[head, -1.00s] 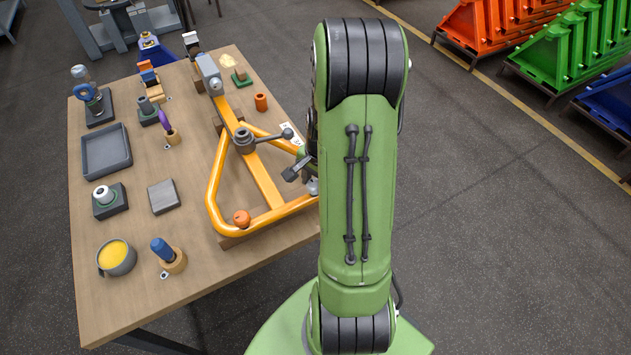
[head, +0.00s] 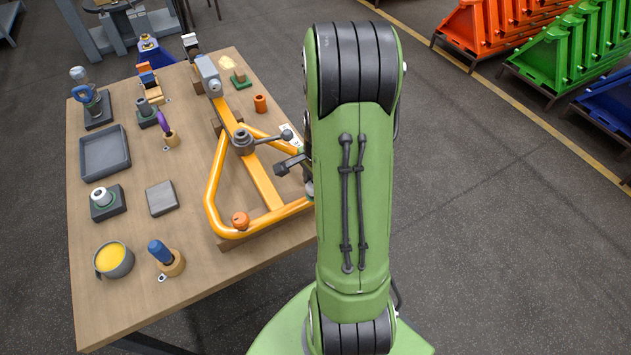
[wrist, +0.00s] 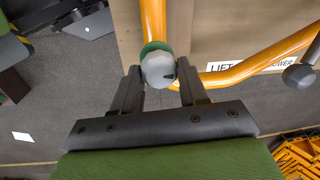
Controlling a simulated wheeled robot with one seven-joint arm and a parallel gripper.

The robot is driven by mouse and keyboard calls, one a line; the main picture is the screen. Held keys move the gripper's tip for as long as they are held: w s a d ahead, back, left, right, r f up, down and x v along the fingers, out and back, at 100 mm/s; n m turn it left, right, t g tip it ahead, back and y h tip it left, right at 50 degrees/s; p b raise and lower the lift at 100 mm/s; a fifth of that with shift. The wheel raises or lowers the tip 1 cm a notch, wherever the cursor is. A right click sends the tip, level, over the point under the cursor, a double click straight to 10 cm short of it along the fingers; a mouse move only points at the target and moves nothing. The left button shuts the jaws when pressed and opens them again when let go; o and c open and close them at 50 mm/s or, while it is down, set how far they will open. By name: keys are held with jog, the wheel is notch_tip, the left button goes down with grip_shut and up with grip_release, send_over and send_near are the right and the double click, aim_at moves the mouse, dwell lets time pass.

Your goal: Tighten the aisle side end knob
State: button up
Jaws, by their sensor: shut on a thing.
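The orange-yellow tubular frame (head: 262,178) lies on the wooden table. An end knob (wrist: 158,70), grey with a green collar behind it, sits at the end of one of its tubes in the wrist view. My gripper (wrist: 159,70) is shut on this knob, one dark finger on each side. In the head view my gripper (head: 292,165) shows only in part at the frame's right side, and my arm hides much of that area. An orange knob (head: 240,220) sits at the frame's front left corner.
A dark hub with a lever (head: 243,140) stands on the frame near my gripper. A grey tray (head: 105,152), a cup of yellow stuff (head: 113,260) and a blue-handled tool (head: 160,252) stand on the left side. Floor to the right is open up to the coloured racks (head: 555,55).

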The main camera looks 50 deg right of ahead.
jog(key=o, duration=1.1)
jog(key=r+p, duration=0.1)
jog(key=r, duration=0.4)
jog(key=s+r, duration=0.1)
jog(key=r, duration=0.4)
jog(key=r+p, duration=0.1)
jog(key=r, duration=0.4)
jog(key=shift+s+a+r+p, duration=0.1)
jog(key=shift+s+r+p, duration=0.25)
jog(key=shift+s+r, duration=0.05)
jog(key=s+a+r+n+t, duration=0.1)
jog(key=s+a+r+n, duration=0.1)
jog(key=a+n, duration=0.4)
jog(key=s+a+r+n+t, duration=0.1)
jog(key=s+a+r+n, duration=0.1)
jog(key=s+a+n, duration=0.2)
jog(key=s+a+r+n+t, duration=0.2)
jog(key=s+a+r+n, duration=0.1)
jog(key=a+n, duration=0.6)
jog(key=shift+a+n, duration=0.3)
jog(key=shift+a, duration=0.35)
